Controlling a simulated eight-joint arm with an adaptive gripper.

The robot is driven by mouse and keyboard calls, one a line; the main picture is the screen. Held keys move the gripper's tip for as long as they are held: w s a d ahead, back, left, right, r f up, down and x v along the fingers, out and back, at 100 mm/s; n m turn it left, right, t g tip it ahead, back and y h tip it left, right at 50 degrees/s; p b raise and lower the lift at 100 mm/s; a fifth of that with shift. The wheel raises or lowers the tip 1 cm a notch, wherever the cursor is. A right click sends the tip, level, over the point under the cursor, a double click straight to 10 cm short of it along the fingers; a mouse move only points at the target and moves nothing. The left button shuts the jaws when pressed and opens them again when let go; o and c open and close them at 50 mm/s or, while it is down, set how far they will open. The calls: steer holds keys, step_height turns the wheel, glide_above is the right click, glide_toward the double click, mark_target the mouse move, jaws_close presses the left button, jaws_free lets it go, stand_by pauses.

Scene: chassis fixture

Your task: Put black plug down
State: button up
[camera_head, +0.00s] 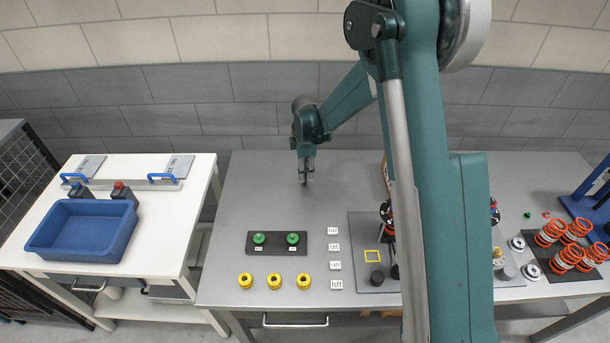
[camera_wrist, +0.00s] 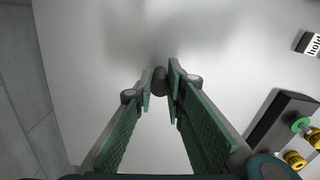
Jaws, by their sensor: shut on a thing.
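In the wrist view, the black plug (camera_wrist: 160,77) is pinched between the green-padded fingertips of my gripper (camera_wrist: 160,88). The bare grey table top lies behind it. In the head view, my gripper (camera_head: 305,176) points down over the back left part of the grey table (camera_head: 340,185). The plug is too small to make out clearly there. I cannot tell whether it touches the table.
A black holder (camera_head: 278,249) with two green-topped parts stands in front, with several yellow rings (camera_head: 274,281) before it. White labels (camera_head: 334,247) run beside it. A grey fixture plate (camera_head: 362,225) is to the right. The table around my gripper is clear.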

steer(key=shift+f, duration=0.35)
steer(key=shift+f, duration=0.15)
steer(key=o, duration=0.8)
steer(key=shift+c, duration=0.2)
step_height(320, 180, up, 12)
steer(key=shift+r, duration=0.2)
stand_by(0.7)
steer(key=shift+s, duration=0.1)
